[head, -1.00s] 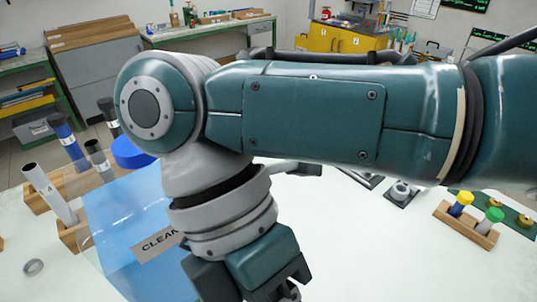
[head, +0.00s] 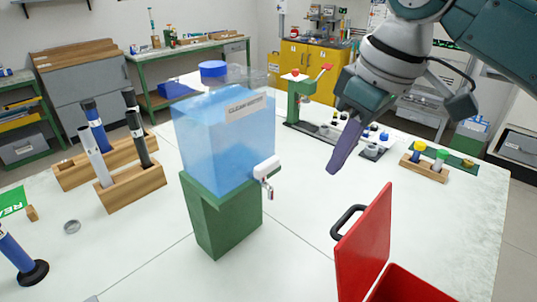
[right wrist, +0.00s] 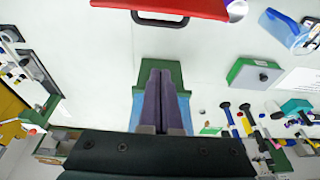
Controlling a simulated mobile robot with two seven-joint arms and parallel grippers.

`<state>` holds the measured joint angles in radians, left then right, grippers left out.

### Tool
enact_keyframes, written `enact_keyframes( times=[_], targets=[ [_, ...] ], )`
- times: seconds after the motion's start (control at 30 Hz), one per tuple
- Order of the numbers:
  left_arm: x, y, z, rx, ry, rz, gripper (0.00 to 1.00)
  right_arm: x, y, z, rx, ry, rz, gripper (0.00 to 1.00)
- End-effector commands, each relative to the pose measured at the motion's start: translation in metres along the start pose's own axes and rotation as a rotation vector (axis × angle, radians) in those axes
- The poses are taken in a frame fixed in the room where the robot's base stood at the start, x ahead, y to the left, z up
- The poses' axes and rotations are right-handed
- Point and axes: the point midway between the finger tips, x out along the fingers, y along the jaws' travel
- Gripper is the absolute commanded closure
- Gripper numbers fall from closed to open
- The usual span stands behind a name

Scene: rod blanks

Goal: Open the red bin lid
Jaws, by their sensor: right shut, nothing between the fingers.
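The red bin (head: 410,287) is at the bottom right of the head view, partly cut off by the frame's edge. Its red lid (head: 366,245) stands raised, nearly upright, with a black handle (head: 347,220) on its left side. The lid and handle also show at the top of the right wrist view (right wrist: 165,8). My right gripper (head: 333,172) is shut and empty, its purple fingers pointing down, above and apart from the lid. Its closed fingers show in the right wrist view (right wrist: 160,72). My left gripper is not in view.
A blue water tank (head: 215,140) on a green stand (head: 225,220) stands left of the bin. Wooden racks (head: 130,190) with rods are at the left. A small rack (head: 424,170) with yellow and green caps is at the right. The white table between tank and lid is clear.

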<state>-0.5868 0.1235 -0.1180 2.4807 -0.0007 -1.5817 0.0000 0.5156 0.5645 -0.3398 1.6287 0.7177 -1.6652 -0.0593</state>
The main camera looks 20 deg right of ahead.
Motion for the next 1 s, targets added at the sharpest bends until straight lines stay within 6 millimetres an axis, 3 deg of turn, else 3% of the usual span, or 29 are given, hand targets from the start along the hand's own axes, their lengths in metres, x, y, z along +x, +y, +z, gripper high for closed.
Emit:
enact_keyframes(
  times=[0.17, 0.6, 0.8, 1.0],
  targets=[
    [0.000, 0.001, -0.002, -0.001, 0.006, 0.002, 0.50, 0.015, 0.003, -0.001, 0.017, 0.007, 0.004, 1.00],
    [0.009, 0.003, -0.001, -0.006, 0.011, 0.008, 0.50, 0.099, 0.002, -0.001, 0.013, 0.005, 0.002, 1.00],
    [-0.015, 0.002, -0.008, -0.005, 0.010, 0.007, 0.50, 0.086, 0.002, 0.023, 0.010, 0.003, 0.005, 1.00],
    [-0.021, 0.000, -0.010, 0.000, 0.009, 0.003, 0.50, 0.084, 0.002, 0.036, 0.011, 0.005, 0.005, 1.00]
  ],
)
